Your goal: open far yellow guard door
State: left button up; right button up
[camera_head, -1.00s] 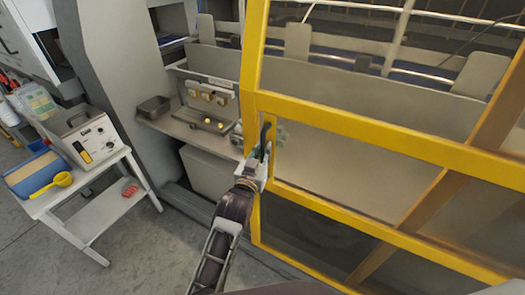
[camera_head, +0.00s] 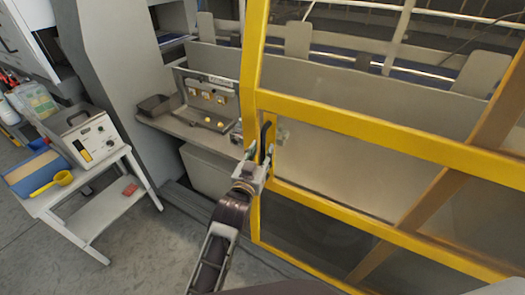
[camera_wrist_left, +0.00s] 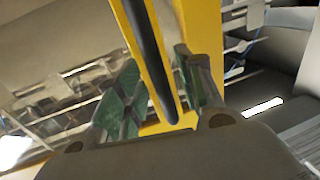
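The yellow guard door (camera_head: 365,125) with clear panels fills the right of the head view. Its black vertical handle (camera_head: 265,138) is on the door's left upright. My left gripper (camera_head: 258,157) is at the lower part of this handle. In the left wrist view the black handle (camera_wrist_left: 150,55) runs between the green-padded fingers of my left gripper (camera_wrist_left: 156,92). The fingers are open, one on each side, with gaps visible between them and the handle. A yellow upright (camera_wrist_left: 200,30) lies behind the right finger. My right gripper is not in view.
A white side table (camera_head: 85,210) at left carries a control box (camera_head: 90,140), a blue tray (camera_head: 35,172) and a yellow scoop (camera_head: 55,182). A grey machine column (camera_head: 110,60) and a shelf with a dark bin (camera_head: 153,104) stand left of the door. Grey floor is clear at lower left.

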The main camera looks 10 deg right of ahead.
pick_arm(q)
jog(key=v, duration=1)
jog(key=shift+s, duration=0.2)
dwell(0.9)
